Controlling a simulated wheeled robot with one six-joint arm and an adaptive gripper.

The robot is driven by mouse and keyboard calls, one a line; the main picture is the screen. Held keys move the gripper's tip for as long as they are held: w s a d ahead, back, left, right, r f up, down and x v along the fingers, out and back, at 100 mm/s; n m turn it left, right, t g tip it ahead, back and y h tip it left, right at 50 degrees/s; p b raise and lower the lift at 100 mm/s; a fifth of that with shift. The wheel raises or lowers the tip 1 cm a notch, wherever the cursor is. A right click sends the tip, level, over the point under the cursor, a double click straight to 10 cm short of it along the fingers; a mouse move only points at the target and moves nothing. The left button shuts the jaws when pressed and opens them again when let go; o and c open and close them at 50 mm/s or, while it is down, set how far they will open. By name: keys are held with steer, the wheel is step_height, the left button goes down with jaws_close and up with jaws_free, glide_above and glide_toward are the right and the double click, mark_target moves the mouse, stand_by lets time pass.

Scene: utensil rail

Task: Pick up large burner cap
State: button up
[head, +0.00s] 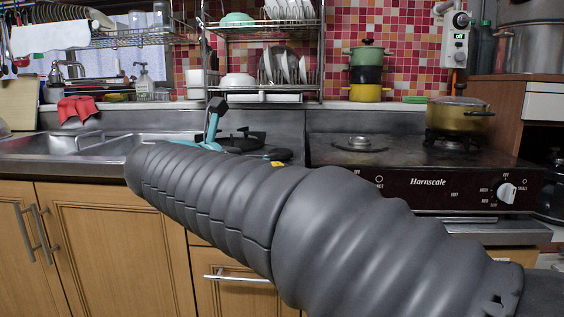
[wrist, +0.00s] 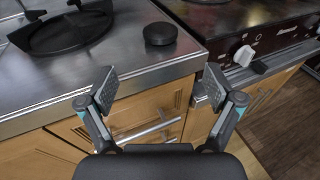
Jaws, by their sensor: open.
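A round black disc, which looks like the large burner cap (wrist: 160,33), lies flat on the steel counter in the wrist view, near its front right edge. In the head view the dark cap (head: 278,154) shows just beyond my arm, left of the stove. My gripper (wrist: 159,87) is open and empty. In the wrist view its two fingers are spread wide, with the cap ahead, between and above them in the picture. The fingers do not touch it. In the head view my arm hides most of the gripper.
A black burner grate (wrist: 65,32) sits left of the cap on the counter. The stove (head: 420,180) stands to the right, with a yellow pot (head: 458,118) on it. A dish rack (head: 265,60) is behind. The sink (head: 65,143) is at left.

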mark_target(281, 150)
steer(key=b+x, duration=0.1)
steer(key=x, duration=1.2)
steer(key=shift+w+d+r, duration=0.1)
steer(key=shift+w+d, duration=0.05)
steer(key=shift+w, duration=0.2)
steer(key=c, duration=1.3)
